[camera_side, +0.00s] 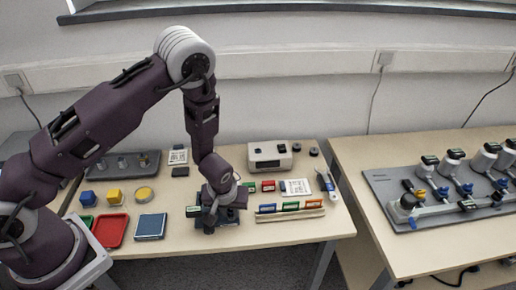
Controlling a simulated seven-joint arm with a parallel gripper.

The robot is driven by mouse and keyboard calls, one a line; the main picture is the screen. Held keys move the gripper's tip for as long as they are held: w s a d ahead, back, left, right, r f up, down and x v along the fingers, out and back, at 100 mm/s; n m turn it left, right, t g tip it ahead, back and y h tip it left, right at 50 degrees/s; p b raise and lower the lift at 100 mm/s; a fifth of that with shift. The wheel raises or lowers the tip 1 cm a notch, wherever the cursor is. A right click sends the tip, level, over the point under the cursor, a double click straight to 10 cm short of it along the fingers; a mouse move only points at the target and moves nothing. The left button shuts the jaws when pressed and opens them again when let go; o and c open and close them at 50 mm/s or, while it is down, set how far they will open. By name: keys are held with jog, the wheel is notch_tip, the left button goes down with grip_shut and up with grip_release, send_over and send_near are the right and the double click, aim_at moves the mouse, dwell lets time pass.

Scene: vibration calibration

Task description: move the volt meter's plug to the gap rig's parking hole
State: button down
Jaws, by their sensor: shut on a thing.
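My gripper (209,222) points down at the front middle of the left table. It is shut on a small dark thing, which looks like the plug, mostly hidden by the fingers. A dark blue-grey device (231,218) sits right beside and behind the fingers; it may be the gap rig, and its holes are too small to make out. A beige box with a dark display (269,157) stands at the back of the table; it may be the volt meter. I cannot trace a lead from it to the plug.
A red tray (110,230) and a blue pad (150,227) lie left of my gripper. A wooden rack (290,214) with coloured blocks lies to the right. A grey plate (380,188) with several valve-like units is on the right table.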

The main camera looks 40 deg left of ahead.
aim_at(230, 211)
jog(key=shift+f, duration=0.1)
jog(key=c, duration=1.2)
grip_release()
jog(key=shift+c, duration=0.2)
jog(key=shift+v, duration=2.5)
